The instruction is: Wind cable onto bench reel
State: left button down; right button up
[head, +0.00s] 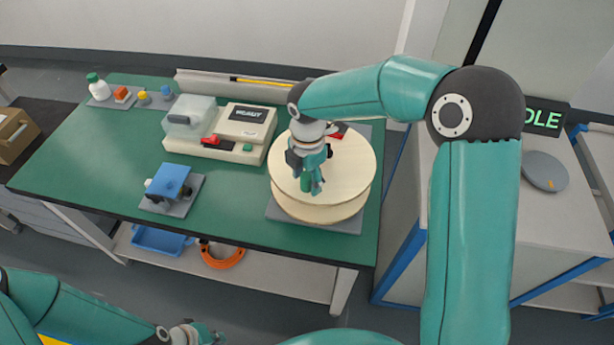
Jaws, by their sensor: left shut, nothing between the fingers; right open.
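The bench reel (352,172) has two pale wooden discs. It lies flat on a grey base plate (345,225) at the right end of the green bench. My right gripper (314,188) is over the left part of the reel's top disc, pointing down and open. I cannot tell whether it touches the disc. A small red part (338,130) shows behind the wrist at the reel's far side. An orange cable coil (222,261) lies on the shelf under the bench, partly hidden by the bench edge. My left gripper (214,335) is low at the bottom edge, shut and empty, away from the bench.
A white and beige machine (240,128) stands mid-bench, with a blue-topped fixture (171,182) in front. A bottle (98,88) and small coloured parts are at the back left. A blue tray (160,241) is on the lower shelf. A machine with a display (543,117) stands right.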

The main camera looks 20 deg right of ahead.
grip_shut()
dwell(0.3)
jog(key=shift+d, duration=0.1)
